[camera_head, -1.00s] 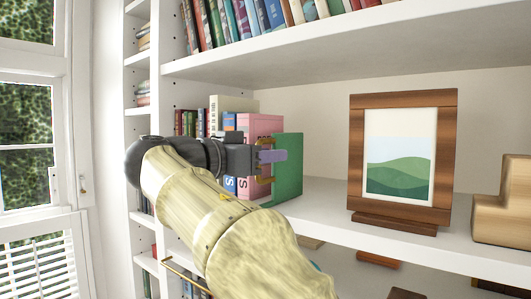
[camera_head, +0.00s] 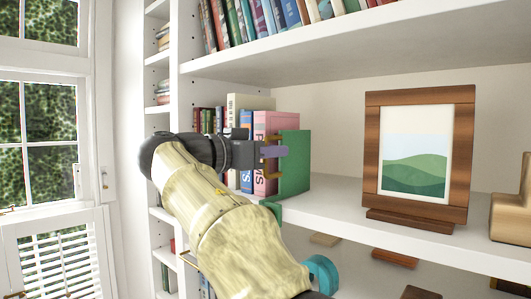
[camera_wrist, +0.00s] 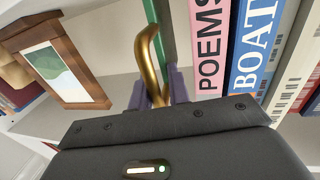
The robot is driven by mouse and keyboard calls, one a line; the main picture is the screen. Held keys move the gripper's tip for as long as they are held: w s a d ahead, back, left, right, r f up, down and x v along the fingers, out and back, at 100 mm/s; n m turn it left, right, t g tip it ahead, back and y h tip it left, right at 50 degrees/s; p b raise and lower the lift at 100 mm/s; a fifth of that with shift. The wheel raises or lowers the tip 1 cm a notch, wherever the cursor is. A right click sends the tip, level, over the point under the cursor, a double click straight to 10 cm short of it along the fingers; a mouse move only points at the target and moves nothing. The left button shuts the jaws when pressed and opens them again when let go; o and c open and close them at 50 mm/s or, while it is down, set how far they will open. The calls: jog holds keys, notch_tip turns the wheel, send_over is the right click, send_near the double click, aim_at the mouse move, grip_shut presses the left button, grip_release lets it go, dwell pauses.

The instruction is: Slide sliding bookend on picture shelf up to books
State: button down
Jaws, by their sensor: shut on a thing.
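The sliding bookend (camera_head: 295,168) is a green upright panel on the picture shelf (camera_head: 336,202), with a green foot at the shelf's front edge. It shows as a green strip in the wrist view (camera_wrist: 167,40). My gripper (camera_head: 274,152) has its purple fingers shut on the bookend's curved brass handle (camera_wrist: 149,50). The books stand upright left of the bookend: a pink one (camera_head: 288,122) nearest, then blue and white ones. In the wrist view a narrow gap shows between panel and pink POEMS book (camera_wrist: 209,45). My arm hides part of the books.
A wood-framed landscape picture (camera_head: 415,160) stands on the shelf to the right, with bare shelf between it and the bookend. A pale wooden block (camera_head: 508,205) is at the far right. A shelf of books (camera_head: 290,14) runs above. A window (camera_head: 45,130) is at left.

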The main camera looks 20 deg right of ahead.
dwell(0.3)
jog(key=c, duration=1.5)
grip_release()
jog(key=shift+a, duration=0.1)
jog(key=b+v, duration=0.3)
jog(key=v, duration=1.4)
jog(key=shift+s+a, duration=0.1)
